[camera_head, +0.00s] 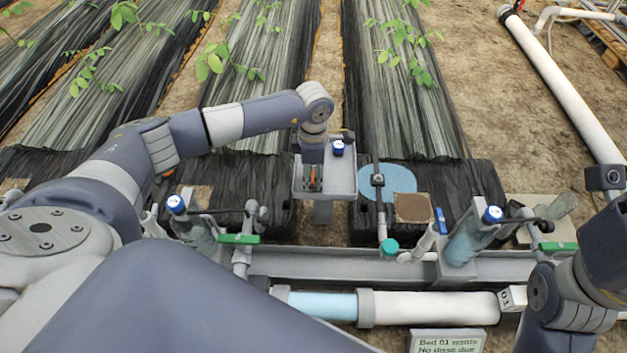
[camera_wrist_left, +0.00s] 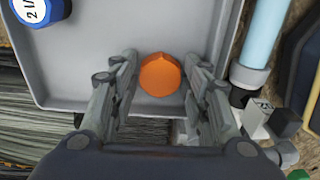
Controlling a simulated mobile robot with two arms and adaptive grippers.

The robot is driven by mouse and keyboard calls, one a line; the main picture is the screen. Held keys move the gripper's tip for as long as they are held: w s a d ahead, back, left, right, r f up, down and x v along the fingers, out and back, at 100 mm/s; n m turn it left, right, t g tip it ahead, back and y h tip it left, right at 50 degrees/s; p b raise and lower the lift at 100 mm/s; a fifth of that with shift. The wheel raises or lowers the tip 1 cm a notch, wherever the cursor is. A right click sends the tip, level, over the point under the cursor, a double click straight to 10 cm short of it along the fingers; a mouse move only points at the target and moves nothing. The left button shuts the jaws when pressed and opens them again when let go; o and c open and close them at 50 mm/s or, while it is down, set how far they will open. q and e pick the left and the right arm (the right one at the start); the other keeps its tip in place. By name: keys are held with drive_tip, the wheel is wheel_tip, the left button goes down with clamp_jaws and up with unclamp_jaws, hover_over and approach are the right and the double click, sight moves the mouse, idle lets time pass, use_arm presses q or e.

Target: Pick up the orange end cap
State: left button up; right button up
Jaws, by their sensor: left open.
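The orange end cap (camera_wrist_left: 161,75) lies in a grey tray (camera_wrist_left: 85,88), seen from above in the left wrist view. In the head view only a sliver of orange (camera_head: 315,178) shows between the fingers. My left gripper (camera_wrist_left: 160,82) is open, with one finger on each side of the cap. Small gaps show between the cap and the fingers, and I cannot tell how far above the tray floor the fingertips are. In the head view my left gripper (camera_head: 314,184) points down into the tray (camera_head: 343,178). My right arm shows at the right edge, but its gripper cannot be made out.
A blue-topped cap (camera_head: 338,148) sits in the tray's far right corner and also shows in the left wrist view (camera_wrist_left: 42,10). Blue-capped filters, green-handled valves (camera_head: 239,239) and a grey rail (camera_head: 320,264) stand nearer me. A sign (camera_head: 447,341) is at the front.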

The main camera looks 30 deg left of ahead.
use_arm(q)
drive_tip(key=c, duration=0.6)
drive_tip(key=shift+o, duration=0.2)
drive_tip(key=shift+r, duration=0.2)
